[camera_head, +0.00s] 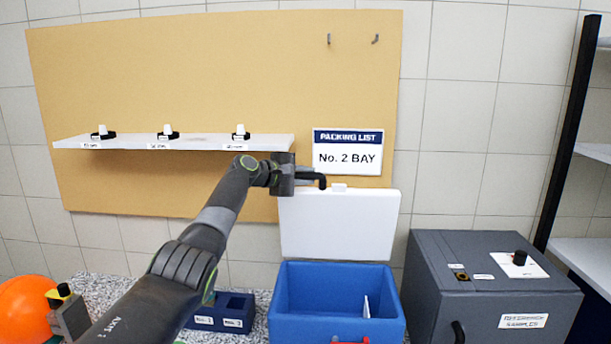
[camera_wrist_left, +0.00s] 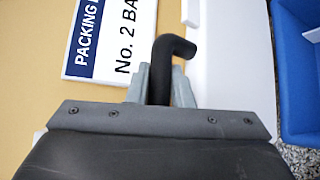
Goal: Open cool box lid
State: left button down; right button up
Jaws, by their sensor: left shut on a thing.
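The blue cool box (camera_head: 338,325) stands on the counter with its top open. Its white lid (camera_head: 338,225) stands upright along the back edge, with a small tab on its top edge. The lid also shows in the left wrist view (camera_wrist_left: 228,70). My left gripper (camera_head: 303,176) is at the lid's upper left corner, shut on a black bent rod (camera_wrist_left: 162,65) whose end curves to the right. I cannot tell whether the rod touches the lid. Inside the box a small white upright piece (camera_head: 366,308) shows; the rest of the inside is partly hidden. My right gripper is not in view.
A grey machine (camera_head: 490,285) stands right of the box. A blue labelled block (camera_head: 236,309) lies left of it, and an orange ball (camera_head: 25,310) is at far left. Behind are a shelf (camera_head: 190,143) and a packing list sign (camera_head: 347,152).

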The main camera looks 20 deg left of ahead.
pick_arm(q)
jog(key=shift+f, duration=0.25)
jog(key=c, duration=1.3)
grip_release()
jog(key=shift+s, duration=0.15)
jog(key=shift+s+a+b, duration=0.3)
jog(key=shift+s+b, duration=0.1)
jog(key=shift+b, duration=0.1)
jog(key=b+v, duration=0.7)
jog(key=v, duration=0.9)
jog(key=shift+r, duration=0.45)
jog(key=shift+f, duration=0.15)
